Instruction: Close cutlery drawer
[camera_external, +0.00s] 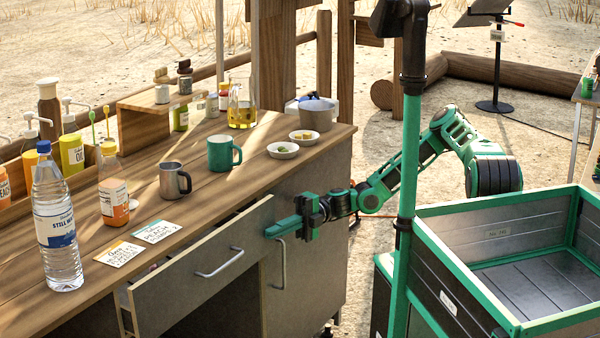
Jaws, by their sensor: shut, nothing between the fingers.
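The cutlery drawer (180,288) is under the wooden counter and stands partly open, its grey front panel out from the cabinet. Its curved metal handle (219,263) is on the front panel. A little of the drawer's inside shows behind the panel at its left end; the contents are mostly hidden. My gripper (268,232) is shut and empty, with its green fingers pointing left at the right end of the drawer front. I cannot tell whether the fingers touch the panel.
The counter (125,243) holds a water bottle (57,225), a sauce bottle (113,190), a metal mug (174,182), a green mug (223,153) and small bowls. A cupboard door handle (282,256) is below my gripper. A green-rimmed crate (470,284) stands at right.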

